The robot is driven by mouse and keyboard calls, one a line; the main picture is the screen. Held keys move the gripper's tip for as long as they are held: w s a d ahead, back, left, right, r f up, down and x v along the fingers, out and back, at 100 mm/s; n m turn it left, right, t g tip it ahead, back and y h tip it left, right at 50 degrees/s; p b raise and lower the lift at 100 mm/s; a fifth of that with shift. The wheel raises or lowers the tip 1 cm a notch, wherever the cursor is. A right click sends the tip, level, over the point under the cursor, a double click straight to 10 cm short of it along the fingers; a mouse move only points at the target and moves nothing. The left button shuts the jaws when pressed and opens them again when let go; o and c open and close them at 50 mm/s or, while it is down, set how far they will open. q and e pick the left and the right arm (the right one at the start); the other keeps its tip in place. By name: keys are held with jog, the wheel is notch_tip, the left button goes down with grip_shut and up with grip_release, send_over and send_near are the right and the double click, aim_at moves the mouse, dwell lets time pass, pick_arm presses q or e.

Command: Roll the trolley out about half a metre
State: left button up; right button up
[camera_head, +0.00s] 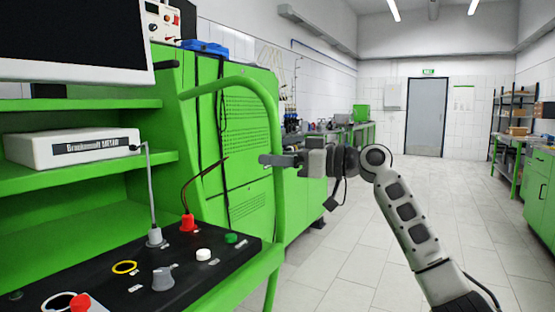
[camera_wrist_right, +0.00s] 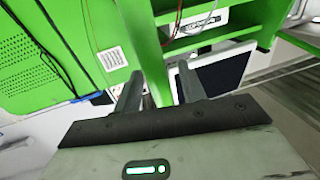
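The trolley is a green frame with shelves and a black control panel (camera_head: 205,268) at the left of the head view. Its green tube handle (camera_head: 277,205) curves up along the right side and also shows in the wrist view (camera_wrist_right: 143,45). My right gripper (camera_head: 272,160) is at the upright part of this handle, one finger crossing in front of the tube. The far finger is hidden in the head view. My left gripper is not in view.
The trolley carries a monitor (camera_head: 75,40) and a white instrument box (camera_head: 72,147). Green cabinets (camera_head: 240,140) stand behind it. A green workbench (camera_head: 538,190) and shelving (camera_head: 515,110) stand at the right. The tiled floor (camera_head: 420,185) between is clear up to a grey door (camera_head: 425,117).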

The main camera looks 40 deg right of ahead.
jog(key=shift+s+d+f, duration=0.1)
jog(key=shift+s+d, duration=0.3)
jog(key=shift+s, duration=0.05)
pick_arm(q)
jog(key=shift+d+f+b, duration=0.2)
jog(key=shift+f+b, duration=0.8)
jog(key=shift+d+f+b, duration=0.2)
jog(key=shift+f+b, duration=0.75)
pick_arm(e)
jog(key=v, duration=1.4)
jog(key=shift+s+d, duration=0.2)
jog(key=shift+s, duration=0.2)
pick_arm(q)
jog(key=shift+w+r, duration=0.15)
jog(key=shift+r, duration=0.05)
